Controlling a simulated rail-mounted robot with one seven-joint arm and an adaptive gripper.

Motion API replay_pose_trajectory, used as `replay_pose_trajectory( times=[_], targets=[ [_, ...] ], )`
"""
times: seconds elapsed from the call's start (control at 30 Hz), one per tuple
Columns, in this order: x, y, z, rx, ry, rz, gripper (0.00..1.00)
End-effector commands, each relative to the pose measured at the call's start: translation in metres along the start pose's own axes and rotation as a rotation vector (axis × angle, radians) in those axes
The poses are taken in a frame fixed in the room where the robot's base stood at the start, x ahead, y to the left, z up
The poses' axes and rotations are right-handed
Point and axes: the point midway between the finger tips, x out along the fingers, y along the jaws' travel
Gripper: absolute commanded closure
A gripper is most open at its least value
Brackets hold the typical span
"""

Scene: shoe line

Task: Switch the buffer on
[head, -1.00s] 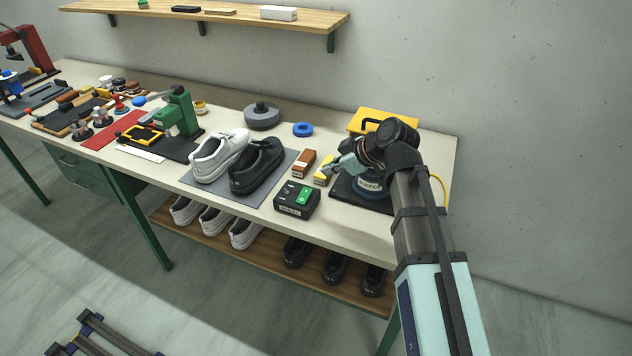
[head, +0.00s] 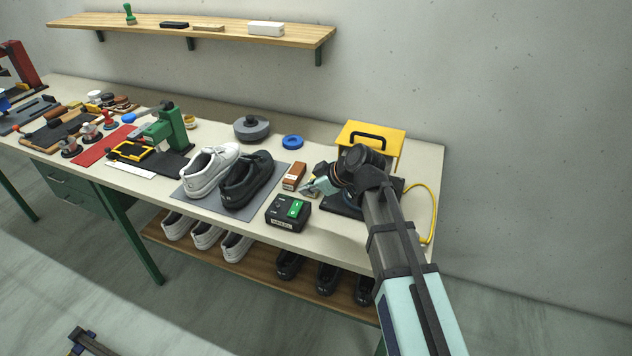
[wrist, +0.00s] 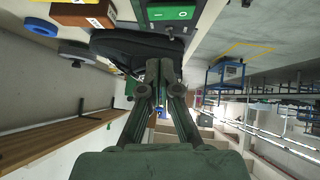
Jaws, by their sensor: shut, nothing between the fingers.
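A black control box (head: 278,222) sits near the front edge of the bench, right of the black shoe. Its green switch (head: 295,208) is on the right side of the top face. In the wrist view the green switch (wrist: 172,13) shows at the top edge, just beyond my fingers. My gripper (head: 307,189) is beside the box, behind and right of the switch, and appears apart from it. In the wrist view my gripper (wrist: 161,66) has its fingers together with nothing between them. The box's label is too small to read.
A brown block (head: 293,176) stands just behind my gripper. The black shoe (head: 247,180) and white shoe (head: 211,170) are on a grey mat to the left. A yellow case (head: 371,136) is behind my arm, with a yellow cord (head: 432,210) at right.

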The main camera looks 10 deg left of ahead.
Motion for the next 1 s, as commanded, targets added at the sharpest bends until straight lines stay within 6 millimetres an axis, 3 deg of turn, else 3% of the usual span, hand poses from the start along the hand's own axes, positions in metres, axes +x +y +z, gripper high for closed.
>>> replay_pose_trajectory(
  times=[0.2,0.4,1.0],
  targets=[
    [0.038,0.001,-0.002,0.001,-0.001,-0.002,1.00],
    [0.052,0.000,0.016,0.001,-0.002,0.000,1.00],
    [0.064,0.000,0.028,-0.001,0.000,0.001,1.00]
  ],
)
